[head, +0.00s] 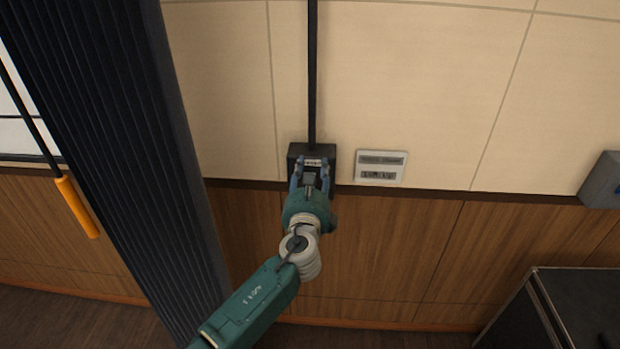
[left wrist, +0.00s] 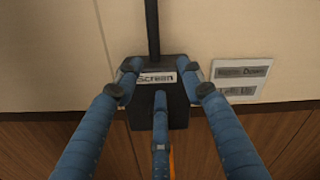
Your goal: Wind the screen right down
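The black screen control box (head: 298,151), with a dark conduit running up from it, is on the wall in the middle of the head view. In the left wrist view the box (left wrist: 173,68) carries a white label (left wrist: 157,78) reading "Screen". My left gripper (head: 312,165) is right in front of the box. Its blue fingers (left wrist: 163,85) are spread on both sides of the box, with a third finger low in the middle. Whether they touch it I cannot tell. An orange bit shows below the box, partly hidden by the lower finger. My right gripper is not in view.
A pale two-line sign (head: 381,166) is right of the box; in the left wrist view its upper line reads "Down" and its lower "Up". A dark pleated curtain (head: 110,130) and an orange handle (head: 77,207) are at left. A dark case (head: 565,310) stands lower right.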

